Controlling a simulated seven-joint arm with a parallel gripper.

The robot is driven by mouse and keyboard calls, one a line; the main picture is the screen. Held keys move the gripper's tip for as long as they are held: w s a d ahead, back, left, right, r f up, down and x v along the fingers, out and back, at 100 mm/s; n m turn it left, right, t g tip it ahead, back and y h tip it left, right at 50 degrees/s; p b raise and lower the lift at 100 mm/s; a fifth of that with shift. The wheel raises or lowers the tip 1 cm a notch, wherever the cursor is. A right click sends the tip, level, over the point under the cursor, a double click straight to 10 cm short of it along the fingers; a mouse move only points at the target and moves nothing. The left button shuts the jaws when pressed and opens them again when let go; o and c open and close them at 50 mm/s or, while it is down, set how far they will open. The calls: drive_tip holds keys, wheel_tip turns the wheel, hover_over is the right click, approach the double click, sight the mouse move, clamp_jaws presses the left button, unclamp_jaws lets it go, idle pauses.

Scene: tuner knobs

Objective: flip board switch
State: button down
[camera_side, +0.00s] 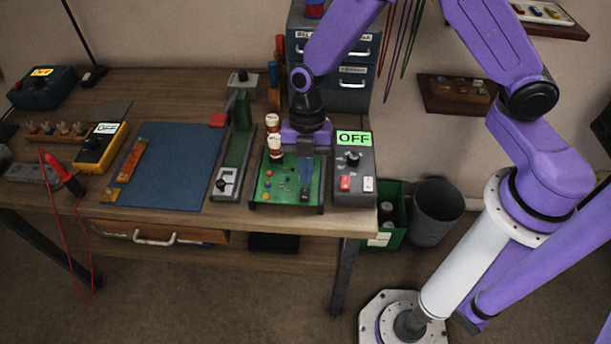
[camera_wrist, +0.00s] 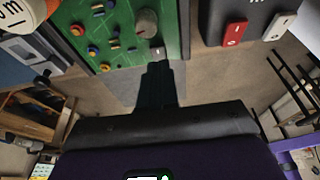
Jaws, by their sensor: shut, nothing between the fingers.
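The green circuit board (camera_side: 268,190) lies near the table's front edge, with coloured round parts on it. It also shows in the wrist view (camera_wrist: 112,52), with a grey knob (camera_wrist: 147,22) on it. A small pale switch (camera_wrist: 157,52) sits by the board's near edge in the wrist view; which way it is set is too small to tell. My gripper (camera_side: 305,194) points down over the right part of the board. Its fingers are shut and empty. In the wrist view the fingertips (camera_wrist: 157,66) are right by the small switch; I cannot tell whether they touch it.
A dark control box (camera_side: 354,192) stands just right of the board, with an OFF display, a knob, a red rocker and a white rocker. Amber bottles (camera_side: 274,146) stand behind the board. A green and grey stand (camera_side: 236,160) is left of it, then a blue mat (camera_side: 180,175).

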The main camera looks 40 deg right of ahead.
drive_tip(key=shift+f, duration=1.15)
drive_tip(key=shift+f, duration=0.3)
drive_tip(key=shift+r, duration=0.1)
drive_tip(key=shift+s+a, duration=0.1)
drive_tip(key=shift+s+a+r, duration=0.3)
drive_tip(key=shift+s+a, duration=0.1)
drive_tip(key=shift+r, duration=0.3)
drive_tip(key=v, duration=1.3)
drive_tip(key=shift+w+d, duration=0.4)
